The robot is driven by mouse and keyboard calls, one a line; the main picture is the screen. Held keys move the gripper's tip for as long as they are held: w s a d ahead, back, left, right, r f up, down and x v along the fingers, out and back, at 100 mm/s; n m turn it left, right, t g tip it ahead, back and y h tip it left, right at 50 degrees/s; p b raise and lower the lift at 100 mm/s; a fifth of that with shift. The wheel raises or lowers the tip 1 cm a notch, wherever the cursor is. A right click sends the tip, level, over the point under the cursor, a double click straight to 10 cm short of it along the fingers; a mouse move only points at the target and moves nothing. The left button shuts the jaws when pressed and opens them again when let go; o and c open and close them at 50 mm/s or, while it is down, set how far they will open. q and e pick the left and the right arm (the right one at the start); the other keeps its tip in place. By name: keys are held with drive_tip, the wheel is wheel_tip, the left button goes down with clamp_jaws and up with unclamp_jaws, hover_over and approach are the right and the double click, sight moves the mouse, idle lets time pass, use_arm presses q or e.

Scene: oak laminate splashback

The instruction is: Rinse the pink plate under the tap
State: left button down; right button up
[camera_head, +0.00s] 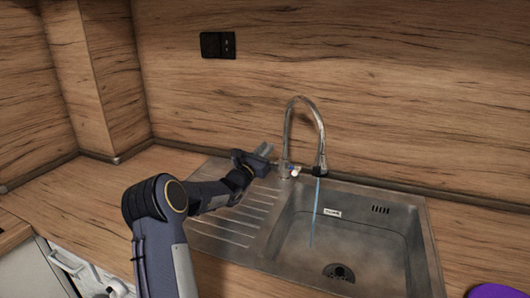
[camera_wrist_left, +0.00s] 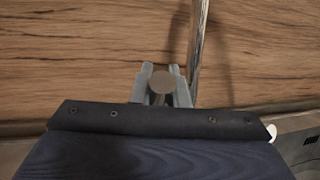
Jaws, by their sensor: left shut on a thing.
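The tap (camera_head: 320,135) is a tall chrome gooseneck behind the sink. A thin blue stream of water (camera_head: 314,212) runs from its spout into the basin. My left gripper (camera_head: 265,151) is at the left side of the tap's base. In the left wrist view, my left gripper's fingers (camera_wrist_left: 161,92) are shut around a round-ended tap handle (camera_wrist_left: 166,80); the tap's pipe (camera_wrist_left: 198,45) rises just right of them. No pink plate shows in either view. My right gripper is not in view.
The steel sink (camera_head: 425,240) has an empty-looking basin with a drain (camera_head: 338,272) and a ribbed drainboard on its left. A purple rounded thing (camera_head: 495,291) is cut off at the lower right. A white rack (camera_head: 75,266) shows at lower left. A black socket (camera_head: 217,45) is on the wall.

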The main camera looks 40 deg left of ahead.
use_arm(q)
drive_tip(key=c, duration=1.4)
unclamp_jaws()
drive_tip(key=shift+s, duration=0.1)
drive_tip(key=b+v, duration=0.1)
drive_tip(key=v, duration=0.6)
drive_tip(key=shift+s, duration=0.35)
drive_tip(key=shift+f, duration=0.1)
